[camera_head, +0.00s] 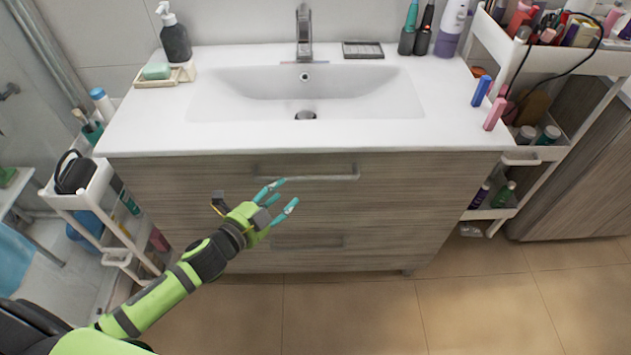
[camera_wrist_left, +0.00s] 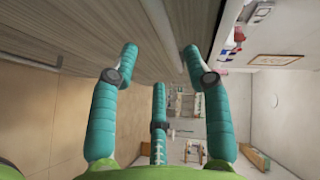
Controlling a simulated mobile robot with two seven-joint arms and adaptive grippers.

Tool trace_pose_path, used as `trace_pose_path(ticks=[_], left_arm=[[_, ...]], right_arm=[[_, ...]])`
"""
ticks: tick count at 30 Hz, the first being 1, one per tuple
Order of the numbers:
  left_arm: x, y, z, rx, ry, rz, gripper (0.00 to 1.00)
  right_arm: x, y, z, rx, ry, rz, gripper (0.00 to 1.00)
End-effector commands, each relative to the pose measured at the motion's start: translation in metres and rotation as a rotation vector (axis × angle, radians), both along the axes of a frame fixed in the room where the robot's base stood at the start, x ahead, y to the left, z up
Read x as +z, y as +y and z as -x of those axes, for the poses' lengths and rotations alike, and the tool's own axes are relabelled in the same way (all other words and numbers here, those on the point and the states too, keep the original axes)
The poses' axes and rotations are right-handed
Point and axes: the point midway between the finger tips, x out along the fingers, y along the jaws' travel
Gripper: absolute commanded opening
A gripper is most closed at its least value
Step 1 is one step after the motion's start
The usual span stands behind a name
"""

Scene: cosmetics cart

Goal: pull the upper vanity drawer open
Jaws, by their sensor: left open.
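The vanity has a wood-grain upper drawer (camera_head: 410,190) under the white countertop. Its front looks flush, with a long bar handle (camera_head: 325,178) in the middle. My left gripper (camera_head: 283,194) is open and empty in front of the upper drawer, its teal fingers pointing at the left part of the handle. In the left wrist view, the spread fingers (camera_wrist_left: 160,60) face the wood front, and a pale bar that looks like the upper handle (camera_wrist_left: 160,25) runs between the two outer fingertips. Whether they touch it I cannot tell. My right gripper is out of view.
The lower drawer has its own handle (camera_head: 308,242) below my gripper. The white countertop (camera_head: 150,125) overhangs above. A white cart (camera_head: 85,190) stands at the left, and another loaded cart (camera_head: 535,65) at the right. The tiled floor (camera_head: 350,310) in front is clear.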

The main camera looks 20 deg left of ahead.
Motion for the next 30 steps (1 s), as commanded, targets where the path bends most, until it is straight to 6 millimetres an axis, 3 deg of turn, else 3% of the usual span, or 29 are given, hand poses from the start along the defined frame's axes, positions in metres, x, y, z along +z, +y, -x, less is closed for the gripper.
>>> trace_pose_path(ticks=[14, 24, 30], left_arm=[[0.002, -0.001, -0.009, -0.207, -0.145, -0.148, 0.49], [-0.003, -0.024, -0.05, -0.205, -0.146, -0.147, 0.49], [-0.007, -0.033, -0.064, -0.205, -0.144, -0.148, 0.49]], right_arm=[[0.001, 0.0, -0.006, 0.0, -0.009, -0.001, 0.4], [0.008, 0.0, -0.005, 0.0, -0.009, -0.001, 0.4], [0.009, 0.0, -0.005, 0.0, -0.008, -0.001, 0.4]])
